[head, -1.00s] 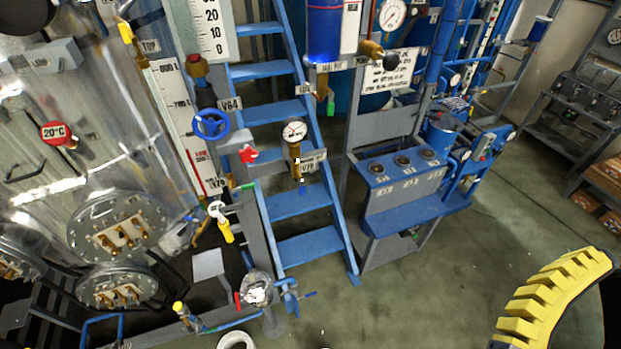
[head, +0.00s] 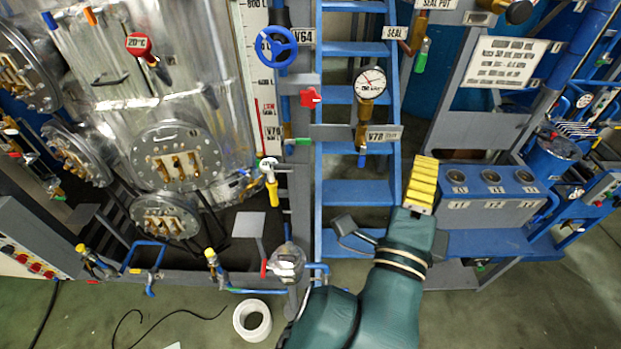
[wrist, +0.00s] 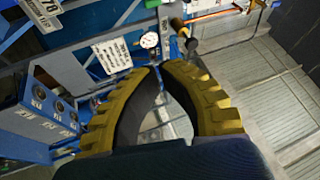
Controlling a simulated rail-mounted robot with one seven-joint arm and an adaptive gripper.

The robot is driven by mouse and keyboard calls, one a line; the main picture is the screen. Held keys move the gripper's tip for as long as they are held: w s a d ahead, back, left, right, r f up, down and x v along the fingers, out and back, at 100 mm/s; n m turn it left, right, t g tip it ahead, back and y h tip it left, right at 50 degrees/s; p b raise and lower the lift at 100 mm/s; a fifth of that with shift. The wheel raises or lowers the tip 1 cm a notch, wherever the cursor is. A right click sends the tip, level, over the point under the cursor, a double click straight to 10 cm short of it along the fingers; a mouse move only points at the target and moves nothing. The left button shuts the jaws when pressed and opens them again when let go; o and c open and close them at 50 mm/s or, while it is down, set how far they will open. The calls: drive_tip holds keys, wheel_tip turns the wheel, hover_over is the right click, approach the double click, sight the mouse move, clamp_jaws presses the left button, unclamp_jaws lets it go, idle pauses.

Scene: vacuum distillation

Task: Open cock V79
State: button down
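A V79 label (head: 272,134), partly hidden, sits on the grey post left of the blue stairs in the head view. A cock with a green handle (head: 303,142) is just right of it, and a yellow-handled cock (head: 271,185) hangs just below. I cannot tell which of these the label belongs to. My gripper (head: 424,160) is to the right, in front of the stairs and grey console, apart from the cocks. In the wrist view my gripper (wrist: 160,67) has its two yellow ridged fingers bowed, tips together, with nothing between them. The V79 cock is not identifiable there.
A pressure gauge (head: 370,83) with a V78 label (head: 384,135) hangs between the post and my gripper. A blue handwheel (head: 276,46) and red handle (head: 311,97) are above the green handle. A grey console (head: 490,207) stands right. A white roll (head: 252,320) lies on the floor.

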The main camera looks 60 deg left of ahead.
sight(298, 142)
drive_tip(key=s+a+f+m+g+y+b, duration=0.2)
drive_tip(key=a+f+m, duration=0.5)
drive_tip(key=a+f, duration=0.4)
drive_tip(key=s+a+f+m+g+y+b, duration=0.3)
drive_tip(key=s+a+f+m+b, duration=0.3)
drive_tip(key=a+f, duration=0.6)
wheel_tip(298, 142, down, 2)
drive_tip(key=shift+s+f+m+g+b, duration=0.2)
drive_tip(key=shift+s+m+g+b, duration=0.35)
drive_tip(key=shift+g, duration=0.35)
drive_tip(key=shift+w, duration=0.1)
drive_tip(key=w+a+r, duration=0.4)
drive_tip(key=a+r, duration=0.2)
drive_tip(key=a, duration=0.2)
drive_tip(key=shift+w+a+r+b, duration=0.25)
drive_tip(key=shift+w+b, duration=0.05)
drive_tip(key=shift+w, duration=0.05)
drive_tip(key=shift+w+d+r+n+b, duration=0.1)
drive_tip(key=shift+n+b, duration=0.1)
drive_tip(key=shift+n, duration=0.35)
drive_tip(key=shift+w+d+r+n+b, duration=0.1)
drive_tip(key=shift+n+b, duration=0.05)
drive_tip(key=shift+n, duration=0.35)
